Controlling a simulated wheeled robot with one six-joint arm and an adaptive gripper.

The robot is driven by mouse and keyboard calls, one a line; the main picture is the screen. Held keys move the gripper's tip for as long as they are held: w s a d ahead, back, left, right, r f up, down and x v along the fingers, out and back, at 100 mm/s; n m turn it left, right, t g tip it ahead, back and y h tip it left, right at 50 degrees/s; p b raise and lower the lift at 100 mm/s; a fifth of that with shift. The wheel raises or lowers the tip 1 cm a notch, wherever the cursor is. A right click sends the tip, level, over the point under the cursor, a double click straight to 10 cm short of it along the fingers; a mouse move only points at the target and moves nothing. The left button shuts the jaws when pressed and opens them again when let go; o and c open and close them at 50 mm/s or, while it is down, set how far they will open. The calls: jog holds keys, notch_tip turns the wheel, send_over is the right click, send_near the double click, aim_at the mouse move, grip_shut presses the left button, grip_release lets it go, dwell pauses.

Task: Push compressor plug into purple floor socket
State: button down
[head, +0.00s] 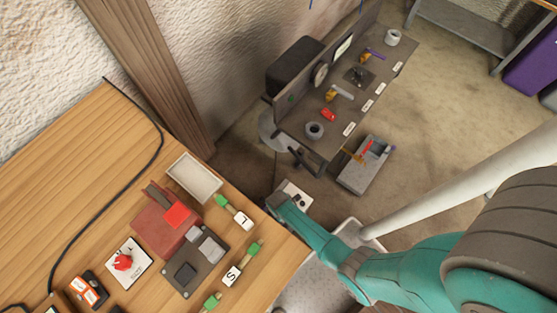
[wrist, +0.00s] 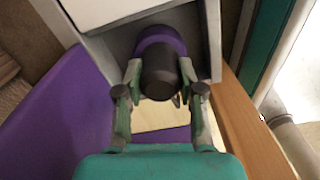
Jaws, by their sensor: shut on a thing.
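In the wrist view, my gripper (wrist: 160,82) is shut on a dark round plug (wrist: 160,66), with one finger on each side. The plug's far end overlaps a purple ring, the floor socket (wrist: 158,35), set in a grey frame. I cannot tell how deep the plug sits in it. In the head view, my teal arm reaches left across the lower right, and its end is near the bench corner. The gripper, plug and socket cannot be made out there.
In the wrist view, a large purple panel (wrist: 55,115) is at left and a wooden bar (wrist: 250,125) at right. In the head view, a wooden bench (head: 75,190) carries a red block (head: 160,225) and tags. A tool-covered dark bench (head: 345,100) stands behind.

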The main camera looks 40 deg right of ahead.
jog(key=shift+c, duration=0.8)
grip_release()
jog(key=shift+r, duration=3.75)
